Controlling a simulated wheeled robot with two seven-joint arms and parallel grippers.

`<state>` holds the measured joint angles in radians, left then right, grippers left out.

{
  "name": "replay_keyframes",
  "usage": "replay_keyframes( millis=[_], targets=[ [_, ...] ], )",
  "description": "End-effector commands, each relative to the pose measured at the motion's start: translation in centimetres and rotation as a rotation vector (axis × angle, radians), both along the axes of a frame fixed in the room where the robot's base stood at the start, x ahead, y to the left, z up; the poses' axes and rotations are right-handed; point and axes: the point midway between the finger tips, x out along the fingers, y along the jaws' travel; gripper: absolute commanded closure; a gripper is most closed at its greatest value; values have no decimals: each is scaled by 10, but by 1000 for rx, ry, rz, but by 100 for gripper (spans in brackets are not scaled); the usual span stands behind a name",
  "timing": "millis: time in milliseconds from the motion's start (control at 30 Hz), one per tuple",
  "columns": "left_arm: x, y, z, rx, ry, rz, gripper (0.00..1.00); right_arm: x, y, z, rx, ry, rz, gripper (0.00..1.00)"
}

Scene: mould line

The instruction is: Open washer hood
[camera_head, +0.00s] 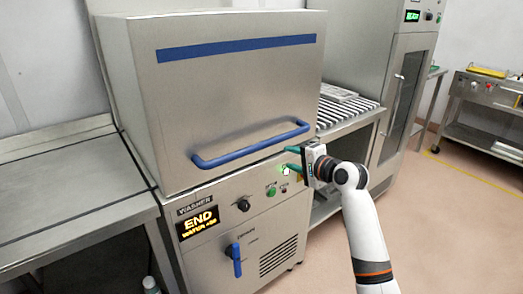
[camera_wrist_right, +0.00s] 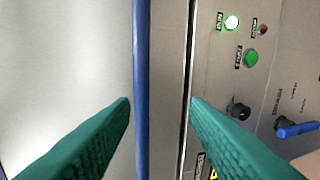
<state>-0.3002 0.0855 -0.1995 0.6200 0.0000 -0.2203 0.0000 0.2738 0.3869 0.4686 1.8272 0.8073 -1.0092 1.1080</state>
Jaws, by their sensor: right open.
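The washer hood (camera_head: 225,110) is a large steel box with a blue stripe, down on the washer body. Its blue bar handle (camera_head: 250,146) runs along the lower front edge. My right gripper (camera_head: 288,158) is open just below the handle's right end, its green fingers pointing at the washer. In the right wrist view the handle (camera_wrist_right: 142,90) runs upright between the two open fingers (camera_wrist_right: 160,100), nearer the left fingertip; I cannot tell its exact distance. The washer's lit display (camera_head: 199,221) reads END. My left gripper is not in view.
The control panel below the hood has a blue lever (camera_head: 236,262), knobs and a green button (camera_head: 271,191). A steel table (camera_head: 60,190) adjoins on the left. A roller table (camera_head: 345,112) and a tall cabinet (camera_head: 405,95) stand on the right. The floor at front right is clear.

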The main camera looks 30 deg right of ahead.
Motion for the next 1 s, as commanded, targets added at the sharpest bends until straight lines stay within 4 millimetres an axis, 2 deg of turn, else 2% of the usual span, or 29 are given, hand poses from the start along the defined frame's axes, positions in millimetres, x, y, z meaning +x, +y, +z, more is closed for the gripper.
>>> replay_keyframes(
  millis=[33, 67, 167, 267, 400, 700, 1000],
  targets=[
    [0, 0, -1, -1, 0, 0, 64, -3, 0, 15, 13, -24, 2, 58],
    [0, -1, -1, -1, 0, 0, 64, -4, 0, 21, 23, -33, 3, 58],
    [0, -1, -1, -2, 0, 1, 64, -2, 1, 27, 36, -43, 7, 58],
    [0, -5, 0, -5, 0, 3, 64, 9, 2, 25, 37, -43, 6, 58],
    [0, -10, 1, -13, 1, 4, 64, 35, 4, 20, 37, -42, 6, 58],
    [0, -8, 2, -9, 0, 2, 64, 90, 8, 8, 35, -41, 6, 58],
    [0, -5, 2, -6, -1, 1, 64, 111, 10, 4, 31, -42, 5, 58]
  ],
)
